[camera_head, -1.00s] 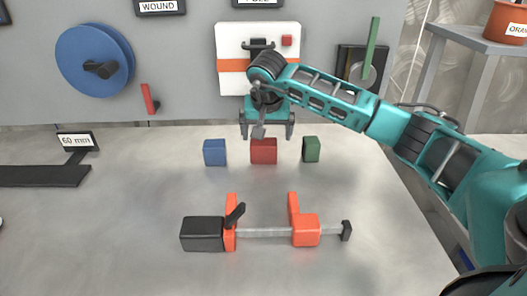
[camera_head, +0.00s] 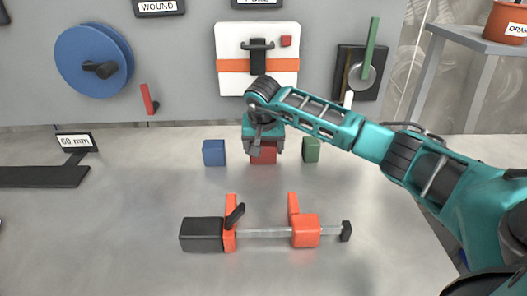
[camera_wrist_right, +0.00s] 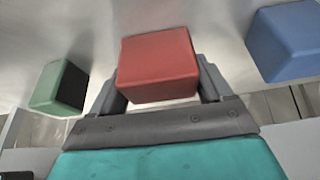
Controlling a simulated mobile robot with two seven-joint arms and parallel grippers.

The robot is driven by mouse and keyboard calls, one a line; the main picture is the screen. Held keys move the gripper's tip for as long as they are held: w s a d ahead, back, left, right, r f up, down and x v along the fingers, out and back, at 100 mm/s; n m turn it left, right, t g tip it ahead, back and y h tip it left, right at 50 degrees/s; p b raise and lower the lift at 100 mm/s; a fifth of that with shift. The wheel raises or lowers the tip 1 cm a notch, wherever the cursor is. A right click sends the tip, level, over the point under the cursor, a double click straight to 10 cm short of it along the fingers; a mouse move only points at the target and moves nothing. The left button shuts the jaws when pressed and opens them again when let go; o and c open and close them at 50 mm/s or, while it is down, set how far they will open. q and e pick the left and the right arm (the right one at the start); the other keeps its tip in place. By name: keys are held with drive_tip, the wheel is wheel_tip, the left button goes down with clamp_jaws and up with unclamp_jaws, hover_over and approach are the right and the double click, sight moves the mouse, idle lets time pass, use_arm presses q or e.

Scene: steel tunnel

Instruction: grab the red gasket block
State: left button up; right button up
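The red gasket block (camera_head: 263,153) stands on the steel table between a blue block (camera_head: 214,153) and a green block (camera_head: 310,150). My right gripper (camera_head: 263,143) is right over it and hides its upper part in the head view. In the right wrist view, the red block (camera_wrist_right: 158,66) sits between the two grey fingers, one on each side. The fingers look open; whether either touches the block is hard to tell. The green block (camera_wrist_right: 60,88) and the blue block (camera_wrist_right: 285,42) lie outside the fingers. My left gripper is not in view.
An orange and black clamp (camera_head: 265,233) lies on the table in front of the blocks. A black bar (camera_head: 40,175) with a 60 mm sign is at the left. A grey wall panel (camera_head: 190,70) stands behind. The table between blocks and clamp is clear.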

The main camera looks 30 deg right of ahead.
drive_tip(key=c, duration=0.6)
drive_tip(key=shift+r, duration=0.1)
